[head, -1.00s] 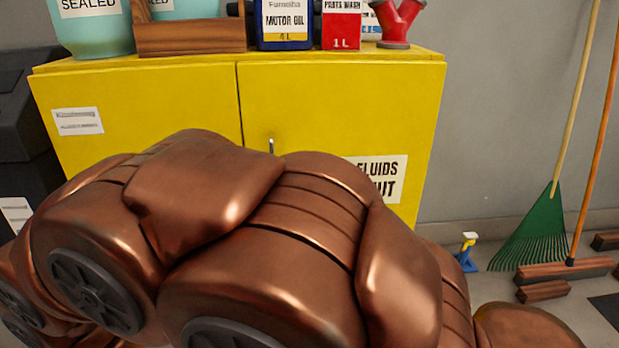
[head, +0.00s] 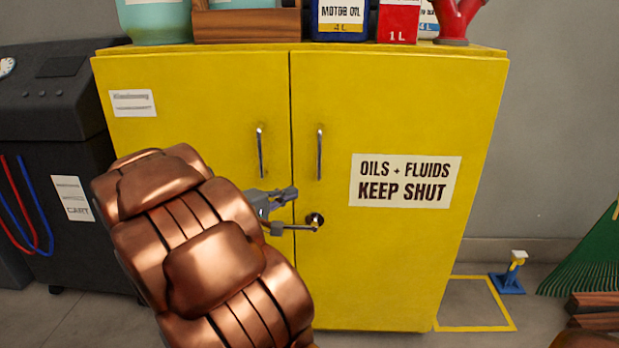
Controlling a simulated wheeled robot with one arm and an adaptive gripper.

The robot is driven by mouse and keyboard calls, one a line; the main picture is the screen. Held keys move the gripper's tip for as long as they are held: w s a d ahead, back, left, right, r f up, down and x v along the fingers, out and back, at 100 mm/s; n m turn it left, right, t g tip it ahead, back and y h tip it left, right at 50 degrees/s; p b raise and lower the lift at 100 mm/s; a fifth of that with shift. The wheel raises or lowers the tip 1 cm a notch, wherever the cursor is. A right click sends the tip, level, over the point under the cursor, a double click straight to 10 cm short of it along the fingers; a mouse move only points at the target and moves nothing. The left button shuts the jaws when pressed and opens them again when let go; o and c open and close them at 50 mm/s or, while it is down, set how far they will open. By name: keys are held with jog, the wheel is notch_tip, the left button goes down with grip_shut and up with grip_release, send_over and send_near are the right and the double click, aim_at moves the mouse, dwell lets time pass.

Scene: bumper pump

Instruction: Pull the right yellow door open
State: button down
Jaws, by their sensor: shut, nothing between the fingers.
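The right yellow door (head: 400,260) is closed, flush with the left yellow door (head: 190,80) along a dark seam. Its upright metal handle (head: 320,153) stands near that seam, in clear view. A sign reading "OILS + FLUIDS KEEP SHUT" (head: 405,181) is on the right door. My gripper (head: 288,197) is shut and empty, in front of the seam, below and left of the right handle. In this view it is apart from that handle; whether it touches the lock I cannot tell. My copper arm hides the lower left door.
A blue motor oil can (head: 340,18), a red can (head: 397,20) and a wooden crate (head: 247,26) stand on the cabinet top. A black cart (head: 60,110) is at left. A blue stand (head: 510,278) and green rake (head: 590,255) are at right.

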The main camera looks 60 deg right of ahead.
jog(key=d+t+h+b, duration=0.1)
jog(key=d, duration=1.1)
jog(key=shift+w+r+n, duration=0.2)
jog(key=shift+n, duration=0.1)
jog(key=shift+a, duration=0.1)
